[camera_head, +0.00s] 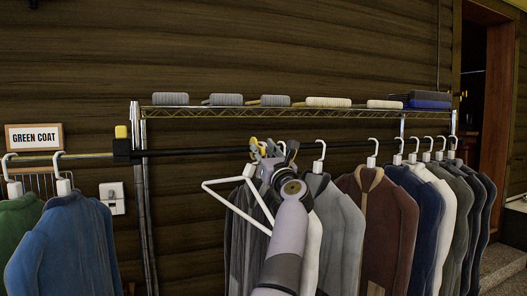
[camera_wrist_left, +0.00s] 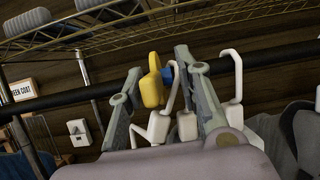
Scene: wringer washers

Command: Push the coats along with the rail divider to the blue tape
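The black rail (camera_head: 200,151) carries coats on white hangers. My left gripper (camera_head: 272,152) is at the rail among the hangers, and its fingers stand apart in the left wrist view (camera_wrist_left: 158,62). Between them are the yellow rail divider (camera_wrist_left: 151,84) and a white hanger hook (camera_wrist_left: 175,80). The divider hangs on the rail nearer the left finger; I cannot tell whether they touch. A small patch of blue tape (camera_wrist_left: 167,75) shows on the rail just right of the divider. A dark grey coat (camera_head: 243,240) and a tilted white hanger (camera_head: 228,183) are beside my gripper. My right gripper is out of view.
Grey, brown, blue and white coats, including a brown one (camera_head: 350,210), hang to the right. Blue (camera_head: 65,250) and green coats hang at far left below a GREEN COAT sign (camera_head: 34,137). A wire shelf (camera_head: 230,112) with folded items runs above the rail.

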